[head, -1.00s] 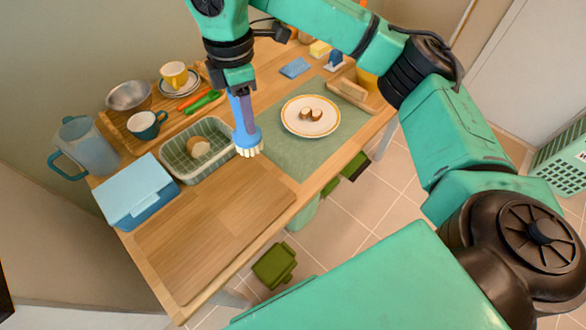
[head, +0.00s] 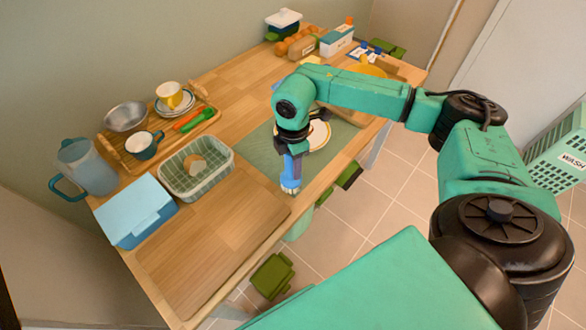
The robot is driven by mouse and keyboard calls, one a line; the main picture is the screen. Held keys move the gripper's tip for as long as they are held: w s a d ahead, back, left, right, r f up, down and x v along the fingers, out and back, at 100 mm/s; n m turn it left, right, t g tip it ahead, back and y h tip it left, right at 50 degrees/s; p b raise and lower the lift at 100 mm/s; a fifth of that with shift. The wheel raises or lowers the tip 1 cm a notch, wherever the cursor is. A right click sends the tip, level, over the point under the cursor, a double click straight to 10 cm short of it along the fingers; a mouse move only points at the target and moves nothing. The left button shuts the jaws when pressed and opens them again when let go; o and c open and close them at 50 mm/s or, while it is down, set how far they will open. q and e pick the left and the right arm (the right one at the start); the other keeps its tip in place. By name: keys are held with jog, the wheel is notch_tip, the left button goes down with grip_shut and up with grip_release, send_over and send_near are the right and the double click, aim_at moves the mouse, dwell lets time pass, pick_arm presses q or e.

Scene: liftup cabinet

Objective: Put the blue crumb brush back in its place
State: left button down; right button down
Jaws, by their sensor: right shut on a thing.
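The blue crumb brush (head: 291,172) hangs upright, bristles down, from my right gripper (head: 289,150), which is shut on its handle. The pale bristles are over the front edge of the green mat, near the table's front edge. I cannot tell whether they touch the surface. The white plate with an orange rim (head: 319,134) is behind my arm and mostly hidden. My left gripper is not in view.
A wire-patterned bin (head: 195,188) holding bread, a blue box (head: 135,212) and a cutting board (head: 210,235) are at the left. A wooden tray (head: 172,149) carries cups and a bowl. Oranges (head: 297,42) and boxes stand at the back.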

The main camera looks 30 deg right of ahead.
aim_at(288, 182)
notch_tip(288, 182, down, 3)
jog(key=shift+r, duration=0.15)
jog(key=c, duration=0.5)
grip_release()
jog(key=shift+c, duration=0.2)
